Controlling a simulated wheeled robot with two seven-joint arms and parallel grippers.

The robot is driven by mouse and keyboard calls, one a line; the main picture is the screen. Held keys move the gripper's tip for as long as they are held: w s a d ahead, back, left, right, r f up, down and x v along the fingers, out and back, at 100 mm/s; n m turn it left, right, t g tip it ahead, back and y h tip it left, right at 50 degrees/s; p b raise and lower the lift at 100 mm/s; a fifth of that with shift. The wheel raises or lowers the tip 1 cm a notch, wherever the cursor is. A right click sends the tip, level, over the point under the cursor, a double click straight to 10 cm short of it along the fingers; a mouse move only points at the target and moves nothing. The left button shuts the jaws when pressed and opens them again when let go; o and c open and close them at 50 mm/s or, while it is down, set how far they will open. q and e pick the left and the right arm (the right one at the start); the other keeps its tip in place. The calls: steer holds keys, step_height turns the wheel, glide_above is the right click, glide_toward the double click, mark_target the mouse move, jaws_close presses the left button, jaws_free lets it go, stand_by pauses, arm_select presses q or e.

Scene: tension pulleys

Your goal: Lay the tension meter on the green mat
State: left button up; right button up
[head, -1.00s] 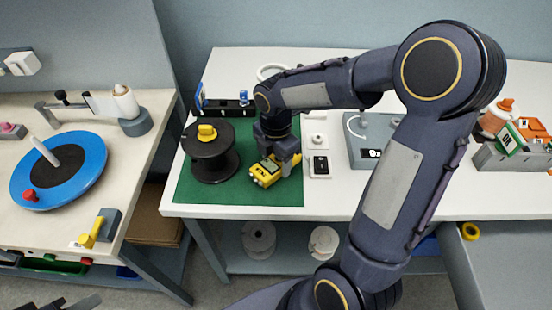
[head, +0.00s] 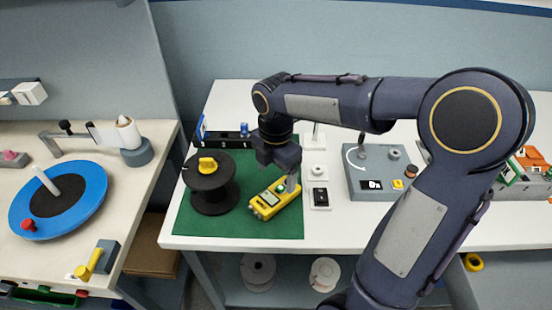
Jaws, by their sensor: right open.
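The yellow tension meter (head: 273,198) lies on the green mat (head: 245,224), to the right of the black spool. Its small screen faces up. My right gripper (head: 288,183) is above the meter and open. One finger shows near the meter's upper right end; the other is hidden, so I cannot tell if a finger touches it. My left gripper is not in view.
A black spool (head: 211,190) with a yellow knob stands on the mat's left part. A black rack (head: 225,139) is behind it. A switch plate (head: 320,198) and a grey box (head: 362,178) stand to the right. The mat's front strip is clear.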

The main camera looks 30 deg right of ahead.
steer(key=s+a+r+m+t+y, duration=0.1)
steer(key=s+r+m+t+y, duration=0.3)
steer(key=s+m, duration=0.65)
steer(key=s+a+f+m+t, duration=0.1)
steer(key=s+m, duration=0.5)
steer(key=m, duration=0.6)
steer(key=shift+s+a+f+t, duration=0.15)
steer(key=shift+a+f+t, duration=0.15)
steer(key=shift+a+f, duration=0.7)
steer(key=shift+a+r, duration=0.2)
steer(key=shift+r, duration=0.1)
